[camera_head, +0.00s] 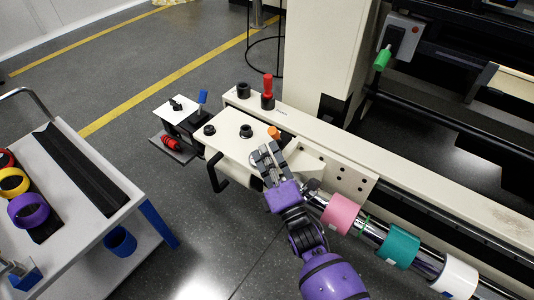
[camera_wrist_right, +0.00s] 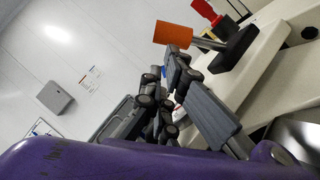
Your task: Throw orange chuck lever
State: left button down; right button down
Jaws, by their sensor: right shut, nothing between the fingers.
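The orange chuck lever (camera_head: 274,133) stands on the cream machine housing, just beyond my right gripper's fingertips in the head view. In the right wrist view its orange knob (camera_wrist_right: 174,33) sits on a grey rod that runs to a black base. My right gripper (camera_head: 267,151) is shut and empty, with its fingers pointing toward the lever. The gripper also shows in the right wrist view (camera_wrist_right: 178,68), its tips just below the orange knob. I cannot tell whether they touch it. The lever's lower part is partly hidden in the head view. My left gripper is not in view.
A red-handled lever (camera_head: 267,86) stands farther back on the housing. Black knobs (camera_head: 246,131) sit left of the orange lever. Pink (camera_head: 340,213), teal and white sleeves line the bar at right. A cart (camera_head: 92,222) with coloured rings stands left, with open floor between.

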jog(key=shift+r, duration=0.1)
jog(key=shift+w+r+m+p, duration=0.1)
jog(key=shift+r+m+p, duration=0.2)
jog(key=shift+p, duration=0.25)
jog(key=shift+d, duration=0.1)
jog(key=shift+r+m+p, duration=0.1)
jog(key=shift+m+p, duration=0.2)
jog(key=shift+p, duration=0.05)
